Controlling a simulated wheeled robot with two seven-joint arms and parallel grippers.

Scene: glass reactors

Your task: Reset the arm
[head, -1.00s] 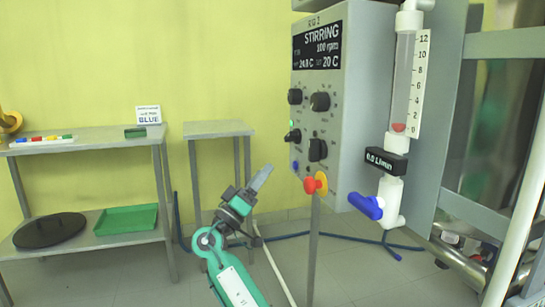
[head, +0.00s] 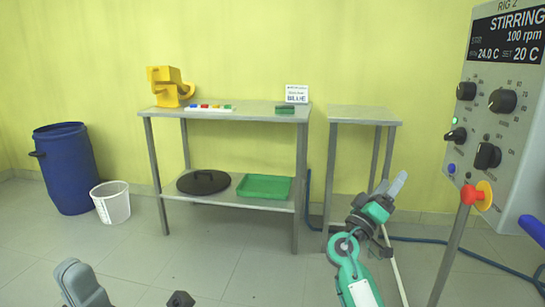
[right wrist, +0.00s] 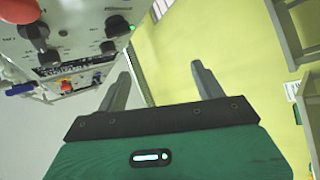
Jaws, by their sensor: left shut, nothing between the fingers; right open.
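My right arm (head: 357,280), green and grey, rises at the lower right of the head view. Its right gripper (head: 397,184) is raised in front of the small side table, with grey fingers pointing up and right. In the right wrist view the right gripper (right wrist: 161,72) has its two fingers spread, with nothing between them. My left gripper (head: 72,268) shows only partly at the lower left edge of the head view. It is shut and empty; the rest of that arm is out of frame.
The control panel (head: 500,130) with knobs and a red button (head: 468,194) stands at the right. A shelf table (head: 260,112) holds a yellow object (head: 168,88). A blue barrel (head: 66,165) and white bucket (head: 111,203) stand left. The floor in front is clear.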

